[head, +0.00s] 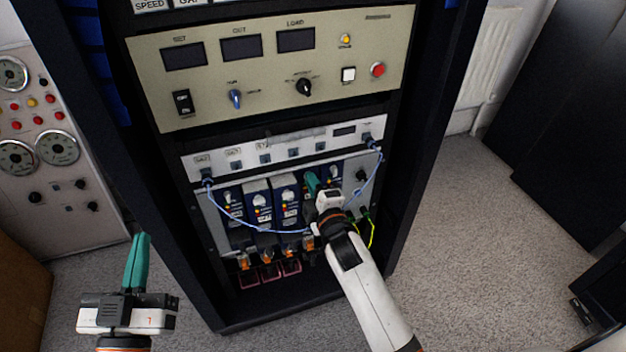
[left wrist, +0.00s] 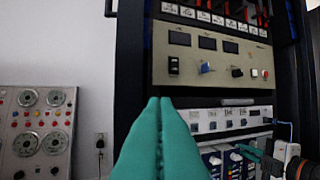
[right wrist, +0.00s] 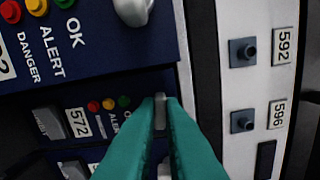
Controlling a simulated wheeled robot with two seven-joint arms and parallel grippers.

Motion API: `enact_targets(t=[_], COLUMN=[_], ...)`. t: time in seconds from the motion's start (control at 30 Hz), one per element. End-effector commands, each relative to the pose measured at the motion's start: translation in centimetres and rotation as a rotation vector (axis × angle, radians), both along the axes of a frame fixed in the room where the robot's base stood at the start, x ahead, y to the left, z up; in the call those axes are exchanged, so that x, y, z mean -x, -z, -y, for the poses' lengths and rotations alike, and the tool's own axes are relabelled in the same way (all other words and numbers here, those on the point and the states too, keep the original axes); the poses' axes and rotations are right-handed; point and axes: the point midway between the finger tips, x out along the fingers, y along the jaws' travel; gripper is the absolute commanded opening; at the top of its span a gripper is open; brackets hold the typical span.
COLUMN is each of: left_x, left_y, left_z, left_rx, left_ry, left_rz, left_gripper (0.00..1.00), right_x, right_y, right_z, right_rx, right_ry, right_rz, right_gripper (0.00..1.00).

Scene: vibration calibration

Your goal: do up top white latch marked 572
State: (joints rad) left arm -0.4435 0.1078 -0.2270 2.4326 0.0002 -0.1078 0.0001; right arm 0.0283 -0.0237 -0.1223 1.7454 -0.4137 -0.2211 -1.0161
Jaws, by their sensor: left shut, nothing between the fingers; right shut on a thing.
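In the right wrist view a dark blue module with the label 572 (right wrist: 78,123) shows three small lights and a pale grey-white latch (right wrist: 160,112) at its end. My right gripper (right wrist: 163,104) is shut on that latch; its teal fingers cover part of it. In the head view my right gripper (head: 312,180) reaches into the row of blue modules (head: 286,196) and hides much of the gripped one. My left gripper (head: 139,242) is shut and empty, in front of the rack's left side. Its closed fingers also show in the left wrist view (left wrist: 160,108).
A blue cable (head: 240,220) hangs across the modules, close to my right gripper. Sockets marked 592 and 596 (right wrist: 243,122) sit on the white panel beside the latch. A beige panel (head: 270,70) is above. Carpet (head: 460,270) at right is clear.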

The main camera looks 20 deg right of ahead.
Motion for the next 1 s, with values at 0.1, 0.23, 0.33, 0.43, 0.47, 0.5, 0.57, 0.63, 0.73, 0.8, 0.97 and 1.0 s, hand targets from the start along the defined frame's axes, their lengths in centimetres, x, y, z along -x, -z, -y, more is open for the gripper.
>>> enact_targets(t=[0.1,0.23,0.33,0.43,0.47,0.5,0.57,0.63,0.73,0.8,0.97,1.0], left_x=[-0.4,0.3,1.8,4.0,4.7,5.9,7.7,10.0,13.6,14.7,14.6,14.6], left_y=[2.9,7.0,10.0,12.6,13.3,14.2,15.2,16.2,17.1,16.9,15.7,15.5], left_z=[-0.5,-1.3,-2.2,-3.2,-3.5,-4.0,-4.6,-5.4,-6.5,-6.9,-6.8,-6.8], left_rx=[-0.059,-0.126,-0.175,-0.221,-0.234,-0.252,-0.277,-0.304,-0.341,-0.353,-0.351,-0.351], left_ry=[-0.014,-0.030,-0.042,-0.056,-0.059,-0.065,-0.071,-0.079,-0.090,-0.093,-0.092,-0.092], left_rz=[-0.217,-0.482,-0.685,-0.887,-0.947,-1.027,-1.144,-1.280,-1.471,-1.532,-1.523,-1.523], left_gripper=[0.00,0.00,0.00,0.00,0.00,0.00,0.00,0.00,0.00,0.00,0.00,0.00], right_x=[0.0,0.1,0.1,0.0,0.0,0.0,0.0,0.0,0.0,0.1,0.1,0.1], right_y=[-0.3,-0.3,-0.3,-0.3,-0.3,-0.3,-0.3,-0.2,-0.2,-0.2,-0.2,-0.2], right_z=[0.0,0.0,0.0,0.0,0.0,0.0,0.0,0.0,0.0,0.0,0.0,0.0], right_rx=[-0.100,-0.223,-0.320,-0.415,-0.443,-0.480,-0.537,-0.602,-0.697,-0.765,-0.916,-0.952], right_ry=[0.001,0.001,0.002,0.002,0.002,0.002,0.002,0.003,0.003,0.003,0.002,0.003], right_rz=[-0.009,-0.013,-0.016,-0.020,-0.021,-0.022,-0.023,-0.025,-0.029,-0.031,-0.037,-0.038], right_gripper=[0.00,0.00,0.00,0.00,0.00,0.00,0.00,0.00,0.00,0.00,0.00,0.00])
